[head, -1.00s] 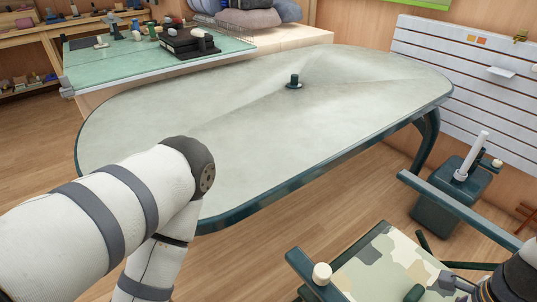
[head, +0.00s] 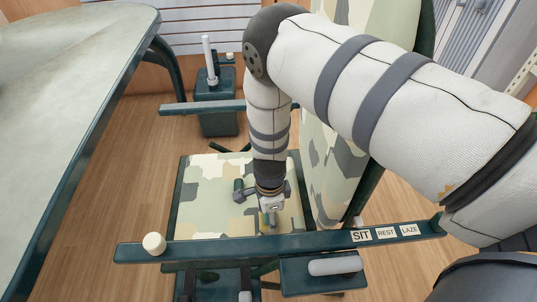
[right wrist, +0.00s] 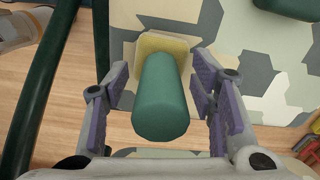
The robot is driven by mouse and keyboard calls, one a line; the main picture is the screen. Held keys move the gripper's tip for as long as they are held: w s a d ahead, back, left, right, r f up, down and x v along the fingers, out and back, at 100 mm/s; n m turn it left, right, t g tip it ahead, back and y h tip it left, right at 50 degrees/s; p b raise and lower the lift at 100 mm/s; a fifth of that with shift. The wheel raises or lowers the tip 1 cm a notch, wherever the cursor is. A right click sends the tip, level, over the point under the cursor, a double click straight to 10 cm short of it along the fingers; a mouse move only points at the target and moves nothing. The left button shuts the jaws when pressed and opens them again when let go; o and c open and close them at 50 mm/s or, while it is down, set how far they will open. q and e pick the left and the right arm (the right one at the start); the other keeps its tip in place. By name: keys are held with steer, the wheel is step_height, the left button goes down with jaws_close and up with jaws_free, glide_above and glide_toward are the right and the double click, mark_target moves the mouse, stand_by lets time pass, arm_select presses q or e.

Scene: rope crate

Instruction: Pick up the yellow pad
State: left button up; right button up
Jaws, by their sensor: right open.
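The yellow pad (right wrist: 176,45) shows in the right wrist view as a small square block on the camouflage seat, with a dark green cylinder (right wrist: 160,100) standing up from it towards the camera and hiding part of it. My right gripper (right wrist: 160,78) is open, with one purple-lined finger on each side of the green cylinder. I see gaps between the fingers and the cylinder. In the head view my right gripper (head: 270,205) points down over the seat (head: 215,190), and it mostly hides the pad there. My left gripper is out of view.
A chair armrest with SIT, REST and LAZE labels (head: 385,233) runs in front of the seat, with a round cream knob (head: 154,243). Another armrest (head: 195,108) lies behind. The tall camouflage backrest (head: 330,165) stands right of the gripper. A table (head: 60,90) is at left.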

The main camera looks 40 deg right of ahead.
steer(key=shift+r, duration=0.1)
jaws_close()
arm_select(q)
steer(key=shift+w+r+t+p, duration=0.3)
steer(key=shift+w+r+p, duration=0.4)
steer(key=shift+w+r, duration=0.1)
arm_select(e)
step_height(320, 180, up, 10)
